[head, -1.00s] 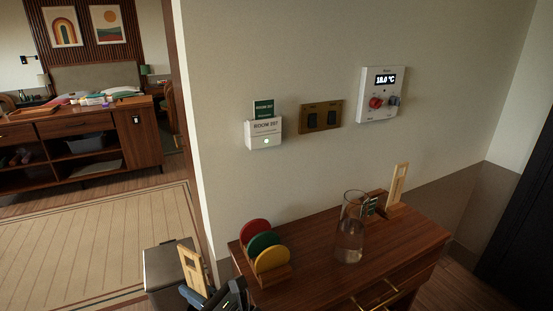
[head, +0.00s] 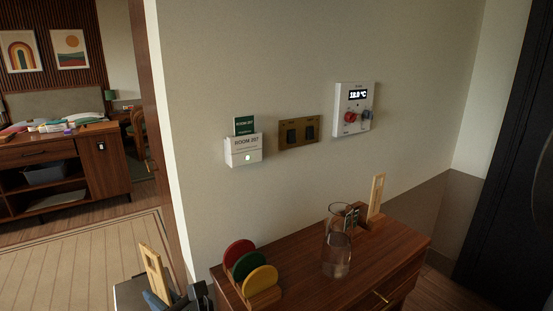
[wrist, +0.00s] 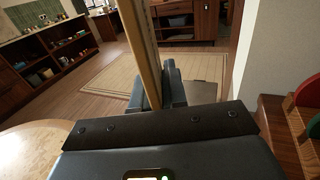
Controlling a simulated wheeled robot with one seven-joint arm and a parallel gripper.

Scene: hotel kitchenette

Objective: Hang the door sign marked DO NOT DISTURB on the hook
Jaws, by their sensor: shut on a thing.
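My gripper (head: 176,297) is at the bottom left of the head view, left of the wooden cabinet. It is shut on a pale wooden door sign (head: 153,268) with a slot in its upper part, held upright. The held sign also shows in the wrist view (wrist: 142,50), nearly edge-on, between the fingers (wrist: 165,95). Its lettering cannot be read. A second pale wooden sign (head: 376,193) with a similar slot stands upright at the back of the cabinet. I cannot make out a hook in either view.
The wooden cabinet (head: 395,240) carries a glass carafe (head: 337,255) and a rack of coloured discs (head: 258,280). Above are a card holder (head: 243,151), a brown switch plate (head: 299,132) and a thermostat (head: 353,110). A wall edge (head: 170,150) stands beside open floor (head: 75,255).

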